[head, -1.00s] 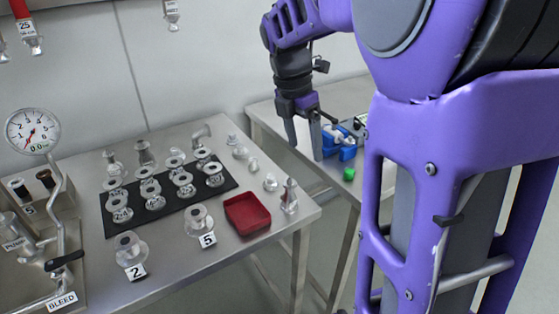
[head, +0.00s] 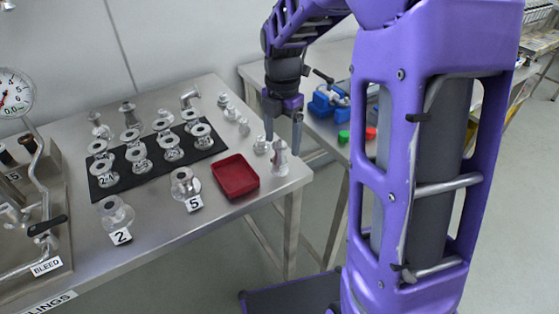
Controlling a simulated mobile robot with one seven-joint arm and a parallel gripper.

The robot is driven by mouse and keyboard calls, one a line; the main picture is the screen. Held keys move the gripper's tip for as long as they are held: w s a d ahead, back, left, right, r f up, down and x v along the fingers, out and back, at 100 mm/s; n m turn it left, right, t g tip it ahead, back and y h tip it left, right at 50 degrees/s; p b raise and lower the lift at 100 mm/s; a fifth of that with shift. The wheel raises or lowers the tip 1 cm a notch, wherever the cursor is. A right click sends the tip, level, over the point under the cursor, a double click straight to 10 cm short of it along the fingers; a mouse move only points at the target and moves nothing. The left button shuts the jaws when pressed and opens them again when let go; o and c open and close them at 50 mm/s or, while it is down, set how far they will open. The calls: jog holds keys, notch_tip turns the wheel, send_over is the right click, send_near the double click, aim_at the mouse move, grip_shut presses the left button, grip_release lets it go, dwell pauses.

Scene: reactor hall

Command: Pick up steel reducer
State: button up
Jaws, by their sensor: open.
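A tapered steel fitting (head: 279,157) stands upright near the right edge of the steel table; it looks like the steel reducer, but its type is hard to confirm at this size. My gripper (head: 283,138) points down with its fingers apart, near the top of this fitting in the picture. One finger shows on each side of the fitting's upper end. Nothing is held. Whether the fingers touch the fitting cannot be told. A small steel piece (head: 261,145) stands just left of it.
A red tray (head: 236,178) lies left of the fitting. Several flanged fittings stand on a black mat (head: 105,188). Two flanged pieces stand by labels 2 (head: 121,237) and 5 (head: 194,204). A second table behind holds blue (head: 322,103), green (head: 343,137) and red (head: 371,133) items.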

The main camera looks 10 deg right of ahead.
aim_at(280, 159)
jog(key=shift+s+a+f+b, duration=0.1)
jog(key=shift+a+f+b, duration=0.15)
jog(key=shift+f, duration=1.35)
jog(key=shift+s+a+f+b, duration=0.1)
jog(key=shift+f+b, duration=0.1)
jog(key=shift+f, duration=1.35)
grip_shut()
